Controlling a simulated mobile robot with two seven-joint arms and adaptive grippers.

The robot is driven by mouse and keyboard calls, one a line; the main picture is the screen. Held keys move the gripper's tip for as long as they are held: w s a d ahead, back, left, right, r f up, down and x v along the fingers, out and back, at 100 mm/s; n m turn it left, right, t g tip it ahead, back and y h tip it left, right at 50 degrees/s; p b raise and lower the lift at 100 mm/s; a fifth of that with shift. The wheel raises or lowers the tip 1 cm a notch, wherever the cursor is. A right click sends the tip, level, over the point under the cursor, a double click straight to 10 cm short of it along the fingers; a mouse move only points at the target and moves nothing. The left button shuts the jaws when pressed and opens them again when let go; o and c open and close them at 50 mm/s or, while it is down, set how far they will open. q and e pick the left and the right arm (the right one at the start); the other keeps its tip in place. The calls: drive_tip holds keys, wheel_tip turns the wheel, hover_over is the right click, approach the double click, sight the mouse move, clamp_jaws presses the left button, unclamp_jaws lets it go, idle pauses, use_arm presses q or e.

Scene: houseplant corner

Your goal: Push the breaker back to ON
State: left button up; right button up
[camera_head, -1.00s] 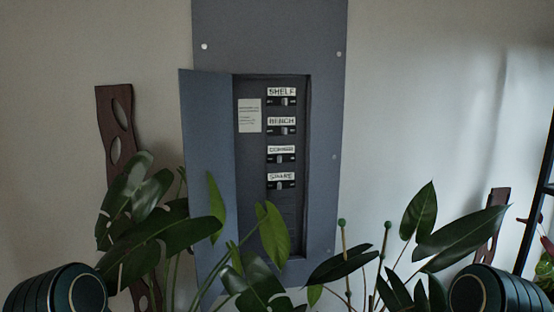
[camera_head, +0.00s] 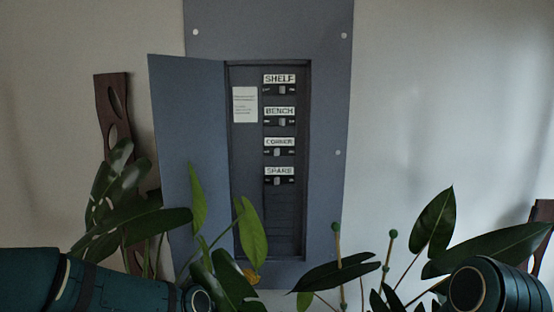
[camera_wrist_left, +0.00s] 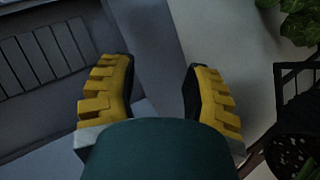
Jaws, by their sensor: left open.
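The grey breaker panel (camera_head: 330,200) hangs on the wall, its door (camera_head: 188,130) swung open to the left. Inside is a column of breakers: SHELF (camera_head: 282,90), BENCH (camera_head: 282,121), CORNER (camera_head: 278,152) and SPARE (camera_head: 277,181). The handles of the upper two look slightly right of those of the lower two; ON and OFF marks are too small to read. My left gripper (camera_wrist_left: 155,88) is open and empty in the left wrist view, with panel surface beyond it. In the head view only a yellow bit shows behind leaves, below the breakers. My right gripper is out of view.
Broad-leaved plants (camera_head: 245,235) stand before the panel's lower part, with more leaves and stakes (camera_head: 338,250) at right. A paper note (camera_head: 244,105) is beside the breakers. A dark wooden board (camera_head: 115,110) leans at left.

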use_arm(q)
wheel_tip(320, 180, up, 18)
drive_tip(key=w+n+t, duration=0.2)
drive_tip(key=t, duration=0.2)
drive_tip(key=n+t+h, duration=0.2)
approach(275, 153)
drive_tip(key=p+x, duration=0.4)
drive_tip(key=x, duration=0.4)
drive_tip(key=shift+d+r+p, duration=0.15)
drive_tip(key=shift+p, duration=0.15)
drive_tip(key=shift+x, duration=0.75)
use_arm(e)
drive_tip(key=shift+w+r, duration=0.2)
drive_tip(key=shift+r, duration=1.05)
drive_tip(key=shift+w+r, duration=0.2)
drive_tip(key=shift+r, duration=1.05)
use_arm(q)
clamp_jaws()
